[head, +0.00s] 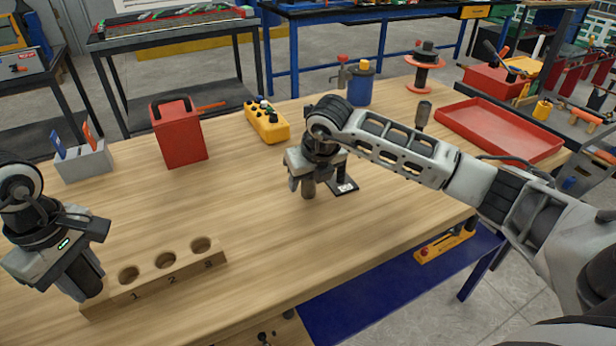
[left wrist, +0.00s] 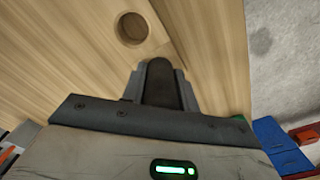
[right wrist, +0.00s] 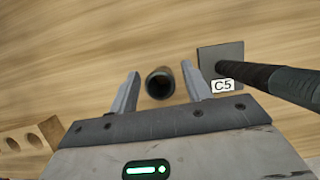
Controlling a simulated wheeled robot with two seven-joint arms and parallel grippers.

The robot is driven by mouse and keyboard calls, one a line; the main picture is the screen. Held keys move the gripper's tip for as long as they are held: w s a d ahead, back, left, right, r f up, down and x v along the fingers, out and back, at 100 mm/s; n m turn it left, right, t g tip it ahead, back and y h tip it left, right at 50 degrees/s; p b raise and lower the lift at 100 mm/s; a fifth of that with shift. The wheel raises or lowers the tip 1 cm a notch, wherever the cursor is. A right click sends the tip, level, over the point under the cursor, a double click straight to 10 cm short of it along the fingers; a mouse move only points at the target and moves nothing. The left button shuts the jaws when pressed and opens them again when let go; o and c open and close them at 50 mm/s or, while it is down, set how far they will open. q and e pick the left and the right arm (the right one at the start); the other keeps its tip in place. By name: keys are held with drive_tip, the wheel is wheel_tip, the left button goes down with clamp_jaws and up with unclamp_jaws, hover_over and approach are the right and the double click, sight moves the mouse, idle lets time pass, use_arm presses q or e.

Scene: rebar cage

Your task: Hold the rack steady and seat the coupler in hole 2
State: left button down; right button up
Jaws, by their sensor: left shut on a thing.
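The wooden rack (head: 214,259) lies at the front left of the table, with three empty round holes marked by numbers; hole 2 (head: 166,260) is the middle one. My left gripper (head: 92,290) is shut on the rack's left end; in the left wrist view one hole (left wrist: 132,29) shows ahead of its fingers (left wrist: 160,85). The coupler (head: 309,189), a dark grey hollow tube, stands upright on the table. My right gripper (head: 308,178) is above it with its fingers open. In the right wrist view the coupler (right wrist: 160,83) shows between the fingertips, with gaps on both sides.
A black stand (head: 343,187) with a C5 label and a post (right wrist: 290,85) is close beside the coupler. A red canister (head: 180,135), yellow control box (head: 268,122) and red tray (head: 500,130) stand further back. The tabletop between rack and coupler is clear.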

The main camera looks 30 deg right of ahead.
drive_tip(key=shift+r, duration=0.1)
drive_tip(key=shift+o, duration=0.4)
drive_tip(key=v, duration=1.1)
drive_tip(key=shift+r, duration=0.4)
drive_tip(key=w+f+m+h, duration=0.1)
drive_tip(key=f+m, duration=0.2)
drive_tip(key=w+f+m+g+h, duration=0.1)
drive_tip(key=f+m, duration=0.2)
drive_tip(key=w+f+m+h, duration=0.1)
drive_tip(key=f+m, duration=0.2)
drive_tip(key=shift+w+a+f+g, duration=0.1)
drive_tip(key=shift+w+g, duration=0.2)
drive_tip(key=shift+w, duration=0.1)
clamp_jaws()
